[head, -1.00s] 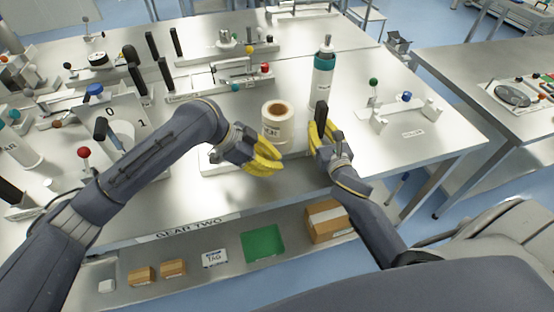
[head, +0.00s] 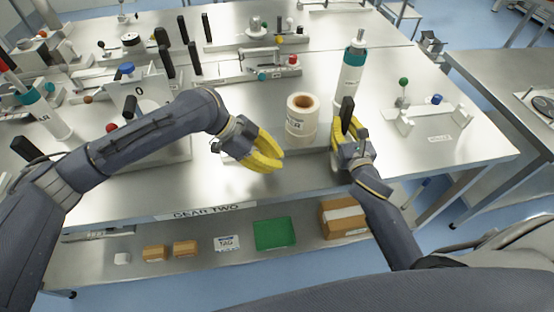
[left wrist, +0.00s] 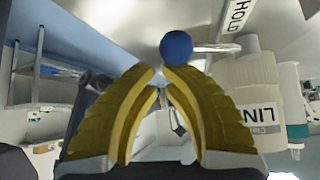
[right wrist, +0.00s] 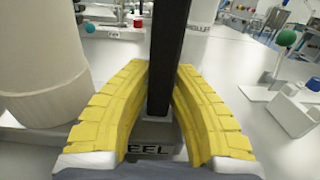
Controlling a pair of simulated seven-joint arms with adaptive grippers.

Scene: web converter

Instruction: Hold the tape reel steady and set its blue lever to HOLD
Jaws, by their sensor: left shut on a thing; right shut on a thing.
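The tape reel (head: 301,116) is a white roll with a brown core, upright on the bench; its printed side shows in the left wrist view (left wrist: 250,95). My right gripper (head: 345,128) is shut on a black upright handle (right wrist: 168,50) just right of the roll, above a base lettered REEL. My left gripper (head: 278,153) is at the front left of the roll, its fingertips shut on the blue lever's round knob (left wrist: 177,48). The lever's metal rod runs right from the knob. A HOLD label (left wrist: 238,14) lies beyond the rod. The head view hides the knob.
A teal-topped bottle (head: 351,70) stands behind the right gripper. A white fixture with green and blue knobs (head: 435,117) is to the right. Several more fixtures stand at the back left.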

